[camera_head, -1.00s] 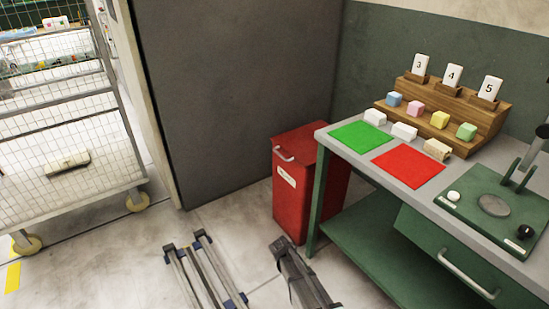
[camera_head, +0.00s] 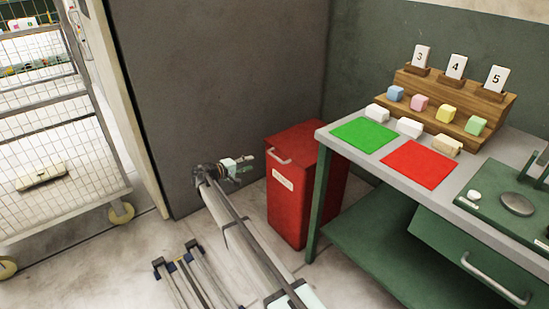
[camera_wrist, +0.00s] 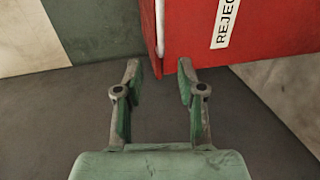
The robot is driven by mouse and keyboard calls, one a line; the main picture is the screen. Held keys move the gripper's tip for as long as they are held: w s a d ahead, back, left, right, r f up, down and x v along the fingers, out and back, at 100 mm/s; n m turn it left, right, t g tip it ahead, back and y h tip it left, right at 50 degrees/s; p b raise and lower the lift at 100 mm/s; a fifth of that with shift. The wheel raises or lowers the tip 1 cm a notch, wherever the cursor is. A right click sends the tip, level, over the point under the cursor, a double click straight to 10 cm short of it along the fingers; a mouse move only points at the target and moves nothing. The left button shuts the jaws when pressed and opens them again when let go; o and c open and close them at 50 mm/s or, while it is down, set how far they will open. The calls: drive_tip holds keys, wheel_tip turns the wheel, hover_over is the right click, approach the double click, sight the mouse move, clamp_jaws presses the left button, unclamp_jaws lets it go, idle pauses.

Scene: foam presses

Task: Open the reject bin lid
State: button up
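The red reject bin (camera_head: 288,213) stands on the floor left of the workbench, its red lid (camera_head: 303,140) down. A pale bar handle (camera_head: 279,157) sits at the lid's front edge. My gripper (camera_head: 246,165) is just left of the bin, about level with the handle and apart from it. In the wrist view my gripper (camera_wrist: 158,68) is open and empty, its two fingers spread. There the bin (camera_wrist: 270,35) fills the top right with part of its label, and the pale handle (camera_wrist: 160,25) lies beyond the gap between the fingertips.
The workbench (camera_head: 330,140) stands close on the bin's right, with green and red mats, blocks and a drawer. A dark grey panel (camera_head: 225,80) rises behind the bin. A wire cage trolley (camera_head: 60,130) stands at the left. Some floor is open between trolley and bin.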

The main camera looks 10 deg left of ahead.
sight(275, 156)
drive_tip(key=x, duration=1.5)
drive_tip(key=shift+w+d, duration=0.1)
drive_tip(key=shift+w, duration=0.1)
clamp_jaws()
